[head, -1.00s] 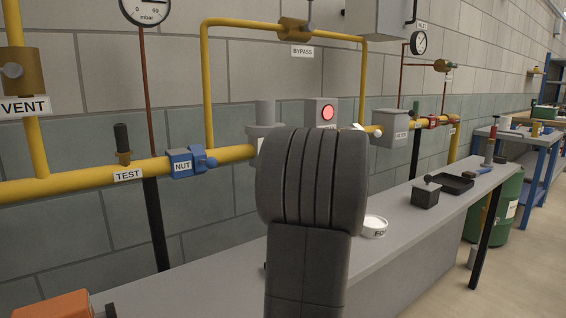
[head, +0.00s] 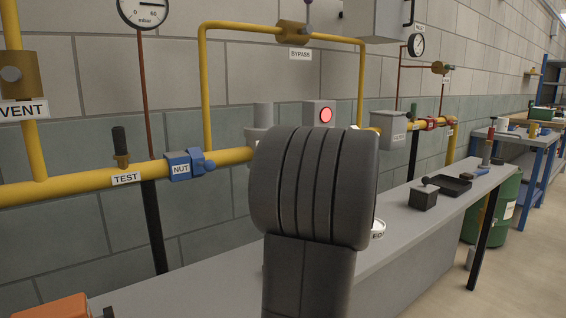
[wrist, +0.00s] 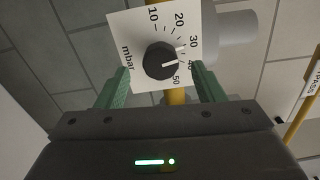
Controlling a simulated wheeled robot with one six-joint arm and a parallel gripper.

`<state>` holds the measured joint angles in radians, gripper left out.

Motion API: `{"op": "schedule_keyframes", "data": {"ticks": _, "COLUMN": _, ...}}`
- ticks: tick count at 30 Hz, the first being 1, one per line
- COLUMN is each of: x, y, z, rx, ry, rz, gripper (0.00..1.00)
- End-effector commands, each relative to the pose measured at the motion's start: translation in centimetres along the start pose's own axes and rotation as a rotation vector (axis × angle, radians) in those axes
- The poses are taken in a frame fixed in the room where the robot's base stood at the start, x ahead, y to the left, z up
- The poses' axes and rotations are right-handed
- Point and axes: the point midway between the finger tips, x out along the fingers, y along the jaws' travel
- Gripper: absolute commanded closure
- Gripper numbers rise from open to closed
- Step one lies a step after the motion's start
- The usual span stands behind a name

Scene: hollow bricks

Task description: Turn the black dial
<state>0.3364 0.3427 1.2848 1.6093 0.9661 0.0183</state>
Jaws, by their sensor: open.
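The black dial (wrist: 160,61) shows in the wrist view on a white plate (wrist: 118,30) marked 10 to 50 mbar. My gripper (wrist: 161,70) is open, with one green finger to the left of the dial and one to the right. Gaps show between the fingers and the dial. I cannot tell how deep the fingertips reach beside it. In the head view my own arm hides the dial and the gripper.
A yellow pipe (head: 80,188) runs along the wall, with a blue nut fitting (head: 180,166) and a grey box with a lit red lamp (head: 325,115). Below is a grey bench (head: 400,222) with a small black box (head: 423,200) and a black tray (head: 471,184).

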Motion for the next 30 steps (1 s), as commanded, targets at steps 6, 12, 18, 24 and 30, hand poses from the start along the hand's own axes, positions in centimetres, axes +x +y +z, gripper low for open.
{"op": "schedule_keyframes", "data": {"ticks": 6, "x": -5.2, "y": -0.2, "z": -0.1, "rx": 0.0, "ry": 0.005, "rz": -0.001, "gripper": 0.38}}
{"op": "schedule_keyframes", "data": {"ticks": 12, "x": -7.9, "y": 0.0, "z": 0.0, "rx": 0.001, "ry": 0.002, "rz": 0.0, "gripper": 0.38}}
{"op": "schedule_keyframes", "data": {"ticks": 18, "x": -8.8, "y": 0.0, "z": 0.0, "rx": 0.001, "ry": 0.0, "rz": 0.0, "gripper": 0.38}}
{"op": "schedule_keyframes", "data": {"ticks": 24, "x": -8.8, "y": 0.1, "z": 0.0, "rx": 0.001, "ry": 0.0, "rz": 0.0, "gripper": 0.38}}
{"op": "schedule_keyframes", "data": {"ticks": 30, "x": -8.2, "y": 0.1, "z": 0.0, "rx": 0.001, "ry": -0.001, "rz": 0.001, "gripper": 0.38}}
